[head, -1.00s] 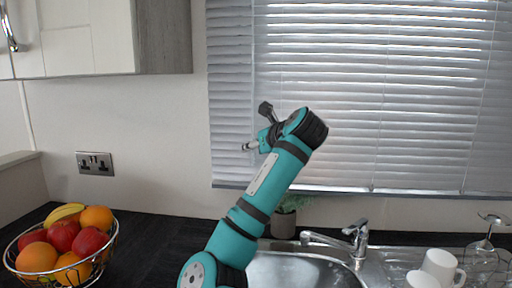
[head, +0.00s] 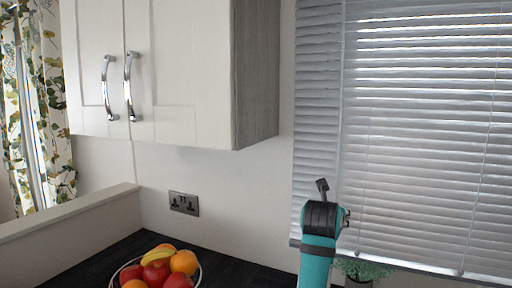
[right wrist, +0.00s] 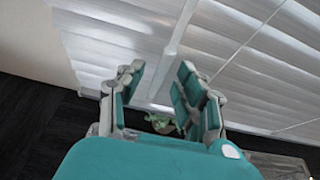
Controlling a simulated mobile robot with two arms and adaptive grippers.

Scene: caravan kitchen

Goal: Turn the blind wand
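The blind wand (right wrist: 176,40) shows in the right wrist view as a thin pale rod running down in front of the slats. In the head view a thin vertical line near the left side of the blind (head: 420,130) appears to be the wand (head: 341,100). My right gripper (right wrist: 162,70) is open, with one finger on each side of the rod in the picture. I cannot tell how deep the rod lies between the fingers, and no contact shows. In the head view my right wrist mostly hides the fingers. My left gripper is not in view.
A potted plant (head: 362,269) stands below the blind by the window sill (head: 400,265). A white wall cupboard (head: 180,70) hangs to the left. A fruit basket (head: 117,272) is on the dark counter (head: 220,265), below a wall socket (head: 184,203).

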